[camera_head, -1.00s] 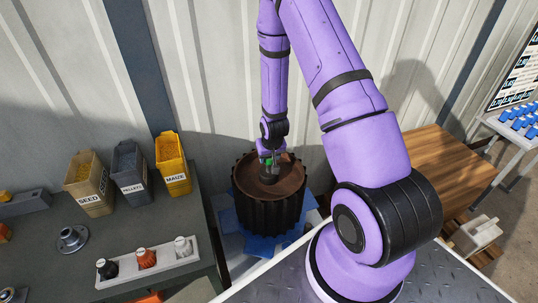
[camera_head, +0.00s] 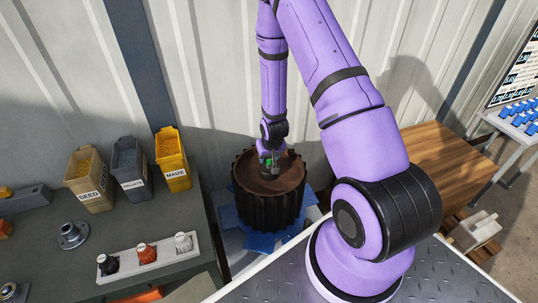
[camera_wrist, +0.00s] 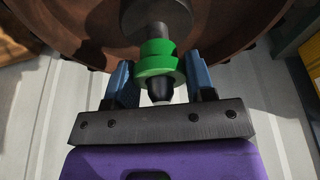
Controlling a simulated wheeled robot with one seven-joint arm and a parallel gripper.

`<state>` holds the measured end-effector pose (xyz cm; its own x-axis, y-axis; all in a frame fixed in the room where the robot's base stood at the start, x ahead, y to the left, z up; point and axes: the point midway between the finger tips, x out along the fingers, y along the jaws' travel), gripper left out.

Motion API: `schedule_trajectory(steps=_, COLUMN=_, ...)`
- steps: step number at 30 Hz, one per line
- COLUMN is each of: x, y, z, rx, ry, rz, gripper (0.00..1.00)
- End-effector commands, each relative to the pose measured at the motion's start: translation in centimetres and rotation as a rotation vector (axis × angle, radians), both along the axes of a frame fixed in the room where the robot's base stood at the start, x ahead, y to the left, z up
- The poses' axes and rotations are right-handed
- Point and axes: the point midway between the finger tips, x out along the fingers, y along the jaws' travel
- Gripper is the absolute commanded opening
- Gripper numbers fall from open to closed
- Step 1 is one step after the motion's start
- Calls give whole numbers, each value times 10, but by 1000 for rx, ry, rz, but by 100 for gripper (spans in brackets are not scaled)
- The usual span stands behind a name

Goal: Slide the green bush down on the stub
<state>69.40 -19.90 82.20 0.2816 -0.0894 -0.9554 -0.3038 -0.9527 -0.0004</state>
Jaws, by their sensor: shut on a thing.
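The green bush (camera_wrist: 157,62) is a ringed collar with a wider flange, between the two blue fingers of my gripper (camera_wrist: 160,80) in the wrist view. My gripper is shut on it. A dark tapered tip (camera_wrist: 160,92) shows through the bush on the near side, and the grey stub (camera_wrist: 160,18) shows on the far side, so the bush appears to be around the stub. In the head view my gripper (camera_head: 270,165) is over the top of the brown ribbed drum (camera_head: 268,207), with only a speck of green visible. The bush's exact seating is hidden there.
A dark bench (camera_head: 40,235) on the left holds bins of seed, pellets and maize (camera_head: 172,172), a flanged metal part (camera_head: 72,236) and a white rack (camera_head: 150,262) with several knobs. A corrugated wall stands close behind the drum. A wooden table (camera_head: 440,160) is to the right.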

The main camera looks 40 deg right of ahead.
Motion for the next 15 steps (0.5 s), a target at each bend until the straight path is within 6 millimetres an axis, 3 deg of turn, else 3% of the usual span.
schedule_trajectory(steps=15, x=0, y=0, z=-11, rx=0, ry=0, rz=0, gripper=27)
